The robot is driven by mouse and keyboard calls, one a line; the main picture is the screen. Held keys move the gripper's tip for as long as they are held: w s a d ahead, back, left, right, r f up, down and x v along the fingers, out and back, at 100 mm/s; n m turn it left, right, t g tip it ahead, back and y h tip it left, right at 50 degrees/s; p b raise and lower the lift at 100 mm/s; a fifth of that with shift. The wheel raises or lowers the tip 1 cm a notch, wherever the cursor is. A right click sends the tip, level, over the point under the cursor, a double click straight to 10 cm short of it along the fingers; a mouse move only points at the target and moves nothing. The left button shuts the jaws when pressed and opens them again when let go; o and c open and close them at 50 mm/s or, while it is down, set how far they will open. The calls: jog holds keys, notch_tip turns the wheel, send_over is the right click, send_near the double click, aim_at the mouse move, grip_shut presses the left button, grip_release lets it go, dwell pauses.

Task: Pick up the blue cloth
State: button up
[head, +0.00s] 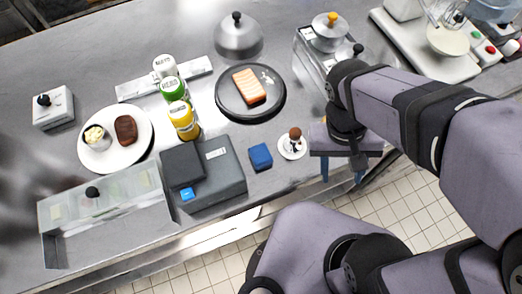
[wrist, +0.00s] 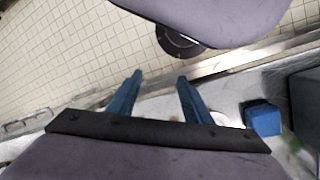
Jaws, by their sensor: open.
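The blue cloth (head: 260,157) is a small folded block on the steel counter, just right of a dark grey box. It also shows at the right in the wrist view (wrist: 262,118). My gripper (head: 341,178) is open and empty, with its blue fingers apart over the counter's front edge, to the right of the cloth. In the wrist view the fingers (wrist: 160,76) point toward the edge and tiled floor, and the cloth lies outside them. A small white saucer (head: 292,155) with a brown-topped item stands between the cloth and my gripper.
The dark grey box (head: 214,176) stands close left of the cloth, with a black square and a small blue square on top. Behind are a black plate (head: 226,104) with salmon and several bottles. A clear bin (head: 136,222) sits at the front left.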

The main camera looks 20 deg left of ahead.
aim_at(260, 154)
jog(key=a+r+n+y, duration=0.1)
jog(key=a+n, duration=0.1)
jog(key=a, duration=0.4)
jog(key=a+r+n+y+p, duration=0.1)
jog(key=a+r+n, duration=0.1)
jog(key=a, duration=0.4)
jog(key=s+a+r+n+t+y+p, duration=0.1)
jog(key=a+r+n, duration=0.1)
jog(key=a, duration=0.4)
jog(key=shift+s+a+r, duration=0.1)
jog(key=shift+a, duration=0.15)
jog(key=shift+f+p, duration=0.95)
jog(key=shift+f, duration=2.7)
jog(key=c, duration=0.8)
